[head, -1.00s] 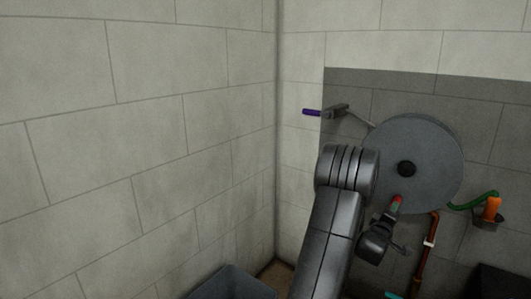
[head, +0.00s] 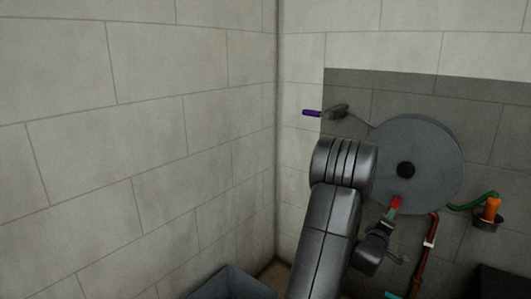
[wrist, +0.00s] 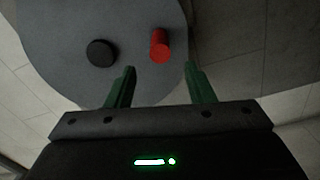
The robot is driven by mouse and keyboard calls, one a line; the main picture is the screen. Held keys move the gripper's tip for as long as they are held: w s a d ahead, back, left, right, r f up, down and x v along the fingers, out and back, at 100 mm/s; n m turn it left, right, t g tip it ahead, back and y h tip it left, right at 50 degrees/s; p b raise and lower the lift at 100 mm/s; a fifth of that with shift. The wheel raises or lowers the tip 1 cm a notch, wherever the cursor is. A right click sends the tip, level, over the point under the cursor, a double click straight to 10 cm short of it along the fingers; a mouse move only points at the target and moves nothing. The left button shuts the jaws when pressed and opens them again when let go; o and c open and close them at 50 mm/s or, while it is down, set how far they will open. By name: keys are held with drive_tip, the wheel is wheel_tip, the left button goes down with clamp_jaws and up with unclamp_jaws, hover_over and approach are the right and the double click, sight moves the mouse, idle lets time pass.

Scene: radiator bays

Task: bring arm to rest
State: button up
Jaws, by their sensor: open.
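My gripper (wrist: 162,76) is open, its two green fingers apart with nothing held between them. In the wrist view, a red peg-like handle (wrist: 160,45) stands out from a large grey disc (wrist: 60,70), just beyond the fingertips. The disc has a black hub (wrist: 101,53). In the head view, my gripper (head: 388,217) is just below the red handle (head: 396,202) at the lower part of the disc (head: 435,150). My dark arm reaches up from the bottom and covers the disc's lower left edge.
A lever with a purple grip (head: 312,113) sits on the wall left of the disc. To the right are an orange piece (head: 492,208) with a green hose (head: 468,205) and a copper-coloured pipe (head: 424,262). A grey bin (head: 232,284) stands low near the corner.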

drive_tip(key=x, duration=0.8)
drive_tip(key=shift+w+a+r, duration=0.1)
drive_tip(key=shift+w+a, duration=0.1)
drive_tip(key=w+a+r+m+p, duration=0.3)
drive_tip(key=a+r+m+p, duration=0.3)
drive_tip(key=a+m, duration=0.4)
drive_tip(key=shift+w+a+r+m, duration=0.25)
drive_tip(key=shift+r+m, duration=0.55)
drive_tip(key=shift+m, duration=0.7)
